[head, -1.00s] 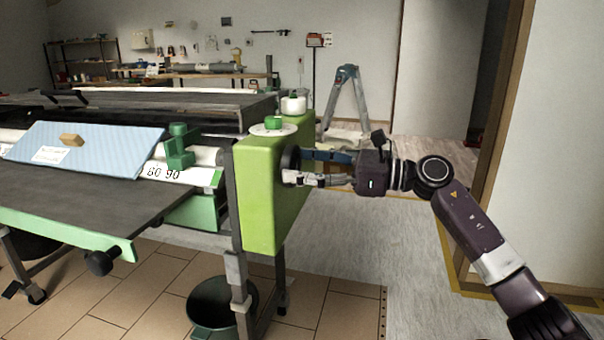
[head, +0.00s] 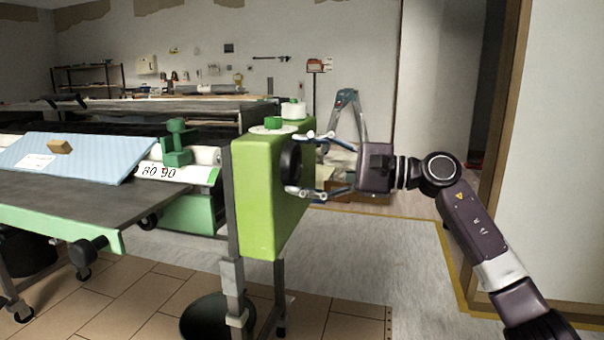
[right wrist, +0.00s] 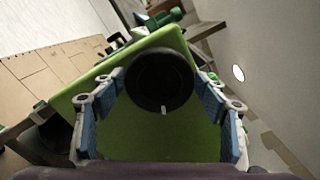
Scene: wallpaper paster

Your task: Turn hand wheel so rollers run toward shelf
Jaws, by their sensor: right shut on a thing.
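The black hand wheel (head: 290,160) sits on the right face of the green gearbox housing (head: 262,185) of the pasting machine. In the right wrist view the wheel (right wrist: 160,78) is face-on, with a pale mark at its lower rim. My right gripper (head: 305,163) is level with the wheel, one finger above and one below, set wide and shut on its rim. The wrist view shows its blue-padded fingers (right wrist: 162,85) on both sides of the wheel. The white roller (head: 205,155) shows partly behind a green clamp; most of it is hidden. My left gripper is out of view.
A dark shelf (head: 85,68) stands at the back left. A blue sloped board (head: 95,160) lies on the machine. A black bucket (head: 212,318) stands below the housing. A stepladder (head: 350,105) stands behind my gripper. The grey floor at right is clear.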

